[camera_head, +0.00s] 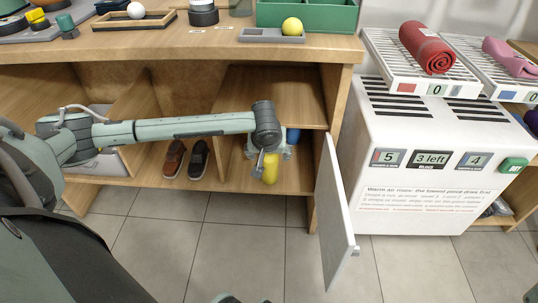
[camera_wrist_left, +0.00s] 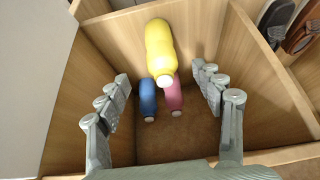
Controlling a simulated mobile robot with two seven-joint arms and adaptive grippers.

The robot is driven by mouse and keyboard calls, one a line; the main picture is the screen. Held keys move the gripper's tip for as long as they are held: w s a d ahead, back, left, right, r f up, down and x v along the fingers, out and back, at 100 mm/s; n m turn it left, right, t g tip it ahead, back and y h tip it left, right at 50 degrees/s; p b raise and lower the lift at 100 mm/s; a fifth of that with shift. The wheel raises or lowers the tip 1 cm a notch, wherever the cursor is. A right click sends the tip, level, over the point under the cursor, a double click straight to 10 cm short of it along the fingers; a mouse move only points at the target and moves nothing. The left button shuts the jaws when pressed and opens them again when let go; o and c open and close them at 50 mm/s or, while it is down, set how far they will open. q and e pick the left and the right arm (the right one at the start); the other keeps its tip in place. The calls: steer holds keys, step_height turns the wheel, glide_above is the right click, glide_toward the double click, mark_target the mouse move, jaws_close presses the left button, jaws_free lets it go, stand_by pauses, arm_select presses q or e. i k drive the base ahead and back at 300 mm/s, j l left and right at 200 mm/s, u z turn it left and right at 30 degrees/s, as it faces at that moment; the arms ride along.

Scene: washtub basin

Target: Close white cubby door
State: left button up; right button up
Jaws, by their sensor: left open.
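The white cubby door (camera_head: 335,215) stands swung open at the right end of the wooden shelf unit, jutting out over the tiled floor. A small grey knob shows near its free edge. In the left wrist view a pale panel at the left, which looks like the door (camera_wrist_left: 28,70), lies beside the gripper. My left gripper (camera_head: 265,165) is in front of the right cubby opening, left of the door and apart from it. In the wrist view its fingers (camera_wrist_left: 162,85) are spread and hold nothing. My right gripper is in neither view.
The cubby holds a yellow bottle (camera_wrist_left: 160,45), a blue bottle (camera_wrist_left: 148,97) and a pink bottle (camera_wrist_left: 173,95). Shoes (camera_head: 186,160) stand in the compartment to the left. A white machine (camera_head: 430,205) stands right of the door. Tiled floor in front is clear.

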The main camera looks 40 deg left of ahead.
mark_target(338, 243)
steer(key=k+j, duration=0.2)
steer(key=k, duration=0.3)
steer(key=k+j, duration=0.15)
steer(key=k, duration=0.3)
